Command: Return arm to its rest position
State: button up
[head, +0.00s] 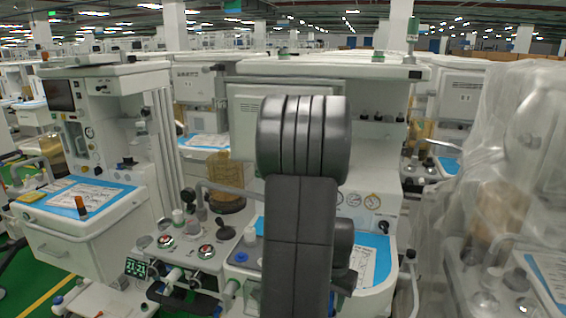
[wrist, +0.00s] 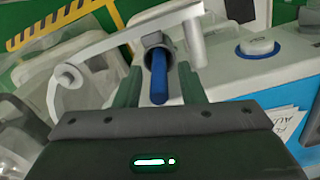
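My arm (head: 300,215) rises dark grey through the middle of the head view, bent at a thick rounded joint. My gripper (wrist: 159,75) shows in the wrist view with two dark green fingers apart. A blue rod (wrist: 160,82) lies between the fingers, with visible gaps on both sides. The rod's far end meets a grey ring-shaped holder (wrist: 155,42) just beyond the fingertips. I cannot make out the gripper clearly in the head view.
A white anaesthesia cart with a blue-topped tray (head: 85,195) stands at left. Another cart (head: 375,165) stands behind my arm. A plastic-draped cart (head: 515,170) is at right. In the wrist view, a white jointed bar (wrist: 120,42) and a white knob (wrist: 258,47) lie close by.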

jog(key=shift+s+r, duration=0.1)
jog(key=shift+r, duration=0.95)
jog(key=shift+f, duration=0.15)
